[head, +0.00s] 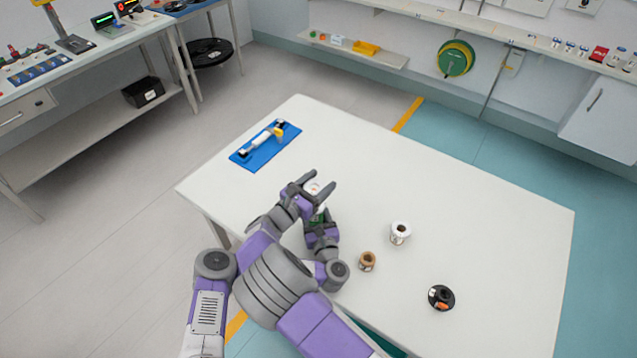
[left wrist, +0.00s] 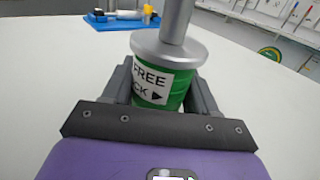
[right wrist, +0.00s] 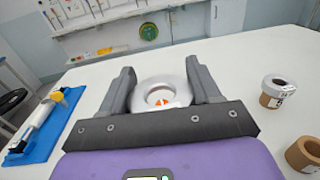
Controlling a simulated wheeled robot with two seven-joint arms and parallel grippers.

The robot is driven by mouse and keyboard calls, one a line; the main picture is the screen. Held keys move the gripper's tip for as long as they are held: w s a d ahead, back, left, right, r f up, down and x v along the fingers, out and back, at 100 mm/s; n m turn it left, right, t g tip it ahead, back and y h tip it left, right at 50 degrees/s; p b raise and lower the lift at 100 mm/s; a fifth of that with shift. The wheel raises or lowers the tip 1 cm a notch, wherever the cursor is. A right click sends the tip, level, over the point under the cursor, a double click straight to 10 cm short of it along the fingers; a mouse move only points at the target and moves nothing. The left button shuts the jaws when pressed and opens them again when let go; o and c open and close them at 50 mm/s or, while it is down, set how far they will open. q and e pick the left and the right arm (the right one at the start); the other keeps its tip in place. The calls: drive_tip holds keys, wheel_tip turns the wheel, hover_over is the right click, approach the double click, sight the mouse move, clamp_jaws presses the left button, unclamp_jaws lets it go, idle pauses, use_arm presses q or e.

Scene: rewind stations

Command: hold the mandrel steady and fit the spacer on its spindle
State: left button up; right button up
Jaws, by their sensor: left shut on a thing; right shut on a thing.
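The mandrel (left wrist: 162,85) is a green labelled body with a grey flange and a grey spindle (left wrist: 178,20) rising from it. My left gripper (left wrist: 160,100) is shut around the green body; it is largely hidden in the head view (head: 319,222). The spacer (right wrist: 161,93) is a white ring with orange marks showing around its hole. My right gripper (right wrist: 164,90) is shut on it; in the head view this gripper (head: 314,190) is just above the mandrel. The spindle is bare just above the flange. Its top is out of frame, so I cannot tell whether it enters the ring.
A blue mat (head: 245,158) with a white and yellow tool lies at the table's far left. A white-topped spool (head: 400,230), a brown ring (head: 367,261) and a black disc-based piece (head: 446,303) stand to the right. The table's right part is clear.

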sight(318, 192)
drive_tip(key=shift+f, duration=1.5)
drive_tip(key=shift+f, duration=0.3)
drive_tip(key=shift+r, duration=0.1)
drive_tip(key=shift+a+r, duration=0.1)
drive_tip(key=shift+r, duration=1.1)
drive_tip(key=shift+f, duration=1)
idle(0.5)
